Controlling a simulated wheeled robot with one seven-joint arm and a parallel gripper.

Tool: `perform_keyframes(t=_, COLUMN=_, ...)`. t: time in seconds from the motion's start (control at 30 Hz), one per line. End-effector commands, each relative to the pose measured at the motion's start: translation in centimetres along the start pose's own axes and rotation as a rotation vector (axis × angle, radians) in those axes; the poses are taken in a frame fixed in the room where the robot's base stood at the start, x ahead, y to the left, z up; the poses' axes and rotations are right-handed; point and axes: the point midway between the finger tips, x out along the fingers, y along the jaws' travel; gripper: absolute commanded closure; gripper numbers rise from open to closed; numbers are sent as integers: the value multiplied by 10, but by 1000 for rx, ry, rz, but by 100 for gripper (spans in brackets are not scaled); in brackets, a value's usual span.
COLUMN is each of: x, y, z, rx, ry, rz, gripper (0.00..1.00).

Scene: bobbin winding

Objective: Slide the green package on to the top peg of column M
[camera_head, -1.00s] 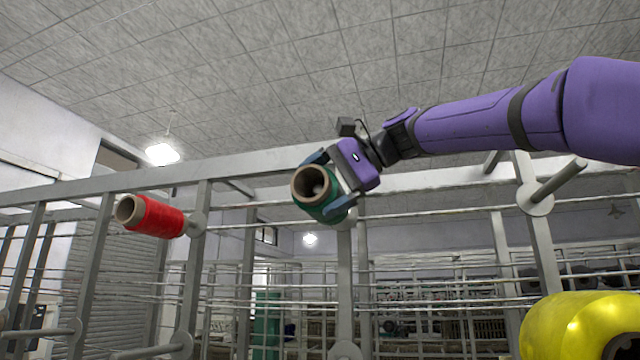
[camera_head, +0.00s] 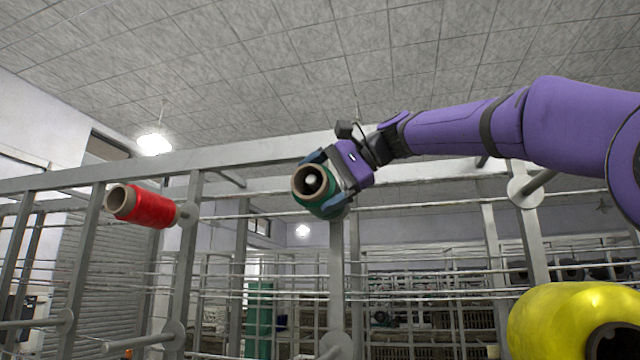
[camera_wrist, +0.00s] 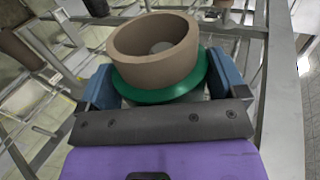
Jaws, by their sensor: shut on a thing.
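The green package (camera_head: 328,206) has a brown tube core and is held in front of the top of the middle column (camera_head: 337,270). My gripper (camera_head: 332,180) is shut on it, with blue fingers on either side. A pale rounded peg end (camera_head: 311,181) shows inside the core's open near end, so the package appears to be around the peg. In the wrist view, the green package (camera_wrist: 158,92) sits between the blue fingers, its brown core open, with a pale spot inside. The package's far end is hidden. No column letter is readable.
A red package (camera_head: 150,207) is on the top peg of the column to the left. A bare peg (camera_head: 537,182) sticks out from the right column. A large yellow package (camera_head: 570,318) is near at lower right. Thin rails cross behind.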

Motion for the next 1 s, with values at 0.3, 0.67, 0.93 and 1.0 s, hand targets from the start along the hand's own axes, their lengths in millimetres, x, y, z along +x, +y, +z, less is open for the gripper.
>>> perform_keyframes(t=0.3, x=0, y=0, z=-9, rx=0, ry=1, rz=0, gripper=39)
perform_keyframes(t=0.67, x=0, y=0, z=-31, rx=0, ry=1, rz=-1, gripper=39)
perform_keyframes(t=0.93, x=-1, y=0, z=-35, rx=-1, ry=0, rz=0, gripper=39)
perform_keyframes(t=1.0, x=-1, y=0, z=-35, rx=-1, ry=0, rz=-1, gripper=39)
